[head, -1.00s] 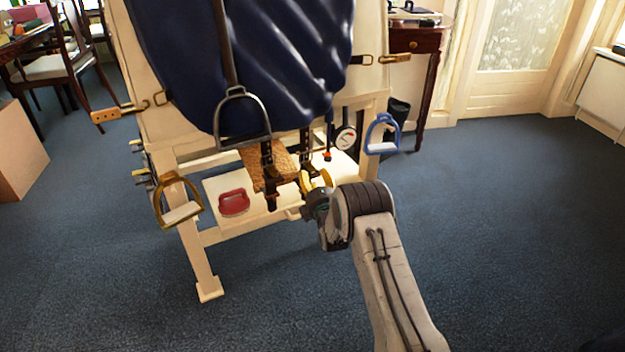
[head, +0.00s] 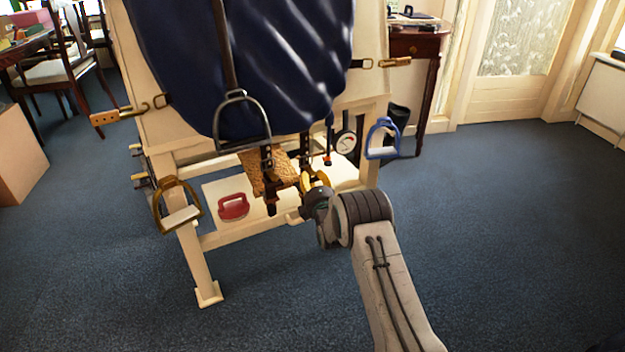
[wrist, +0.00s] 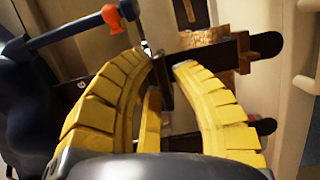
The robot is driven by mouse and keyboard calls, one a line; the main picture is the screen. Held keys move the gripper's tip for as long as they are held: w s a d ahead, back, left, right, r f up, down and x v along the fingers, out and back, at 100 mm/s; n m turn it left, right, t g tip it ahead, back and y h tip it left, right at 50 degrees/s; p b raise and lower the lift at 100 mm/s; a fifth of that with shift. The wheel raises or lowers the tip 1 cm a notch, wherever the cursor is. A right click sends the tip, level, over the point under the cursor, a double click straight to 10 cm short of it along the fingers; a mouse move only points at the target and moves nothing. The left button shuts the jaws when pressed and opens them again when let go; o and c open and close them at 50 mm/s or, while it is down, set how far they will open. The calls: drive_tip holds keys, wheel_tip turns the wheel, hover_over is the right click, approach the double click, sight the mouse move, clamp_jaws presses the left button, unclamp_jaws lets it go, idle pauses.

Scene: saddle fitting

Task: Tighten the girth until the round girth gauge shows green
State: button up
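The dark girth straps (head: 267,165) with buckles hang below the navy cloth (head: 245,65), beside a tan woven piece (head: 265,172). My gripper (head: 313,180) is low in front of the stand, right beside the straps. In the wrist view its yellow fingers (wrist: 162,62) are apart, with a dark strap end and metal bit between the tips. Dark straps (wrist: 255,47) cross beyond the fingers. Whether the fingers touch the strap cannot be told.
A grey stirrup (head: 242,115), a brass stirrup (head: 178,207) and a blue stirrup (head: 382,138) hang around the stand. A red-handled brush (head: 234,206) lies on the low shelf (head: 215,188). An orange-tipped lever (wrist: 112,17) is close to the left finger. Carpet at right is clear.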

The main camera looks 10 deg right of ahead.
sight(310, 162)
clamp_jaws()
drive_tip(key=shift+r, duration=0.1)
wheel_tip(310, 162, up, 3)
drive_tip(key=shift+r, duration=0.15)
drive_tip(key=shift+o, duration=2.1)
unclamp_jaws()
drive_tip(key=s, duration=1.2)
